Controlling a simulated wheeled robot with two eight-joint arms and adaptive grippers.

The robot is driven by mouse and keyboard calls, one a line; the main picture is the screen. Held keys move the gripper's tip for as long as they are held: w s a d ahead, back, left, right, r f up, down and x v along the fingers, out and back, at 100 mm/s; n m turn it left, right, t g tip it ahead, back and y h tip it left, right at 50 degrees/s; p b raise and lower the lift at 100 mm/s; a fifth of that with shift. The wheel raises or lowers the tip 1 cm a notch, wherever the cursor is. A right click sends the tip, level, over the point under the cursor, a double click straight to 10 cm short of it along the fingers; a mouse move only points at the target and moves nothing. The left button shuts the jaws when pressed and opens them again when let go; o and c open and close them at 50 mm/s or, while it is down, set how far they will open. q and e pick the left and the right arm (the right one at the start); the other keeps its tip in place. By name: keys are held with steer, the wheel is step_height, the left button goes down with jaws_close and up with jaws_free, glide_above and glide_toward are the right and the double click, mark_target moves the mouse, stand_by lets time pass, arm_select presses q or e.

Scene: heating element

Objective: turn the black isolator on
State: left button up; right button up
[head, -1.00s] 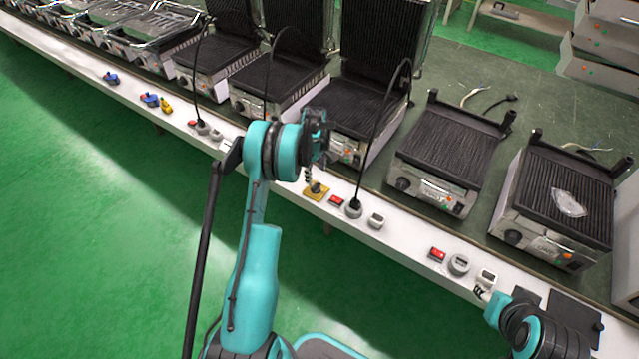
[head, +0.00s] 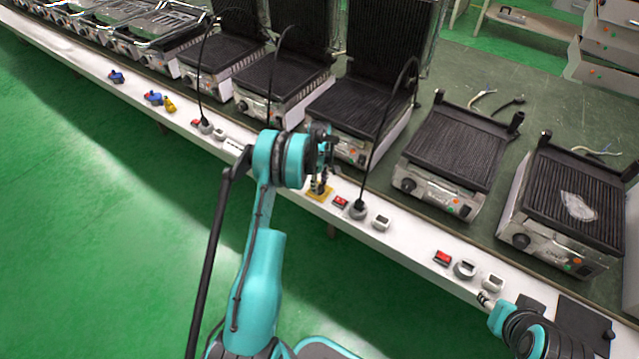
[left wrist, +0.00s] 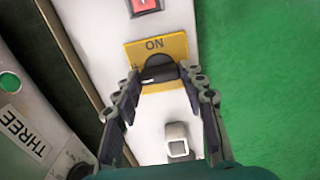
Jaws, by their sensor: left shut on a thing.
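The black isolator (left wrist: 158,68) is a black knob on a yellow plate (left wrist: 178,46) marked "ON", on the white front ledge. In the head view the yellow plate (head: 319,193) shows just below my left gripper (head: 323,170). In the left wrist view my left gripper (left wrist: 160,88) has its fingers on either side of the knob and is shut on it. The knob's handle appears to lie crosswise, and its pointer is hard to make out. My right gripper (head: 486,299) is over the ledge at the lower right, small and partly cut off by its own arm.
Contact grills (head: 445,150) stand in a row behind the ledge. A red switch (head: 340,202), a plugged socket (head: 358,209) and a grey socket (head: 381,222) sit right of the plate. A black cable (head: 380,140) rises close to my left gripper. Blue isolators (head: 153,98) are further left.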

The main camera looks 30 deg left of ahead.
arm_select(q)
steer(key=shift+m, duration=0.4)
steer(key=m, duration=0.8)
steer(key=shift+b, duration=0.3)
steer(key=m, duration=0.4)
steer(key=shift+m, duration=2.6)
steer(key=o, duration=1.2)
steer(key=shift+c, duration=0.2)
steer(key=shift+r, duration=0.1)
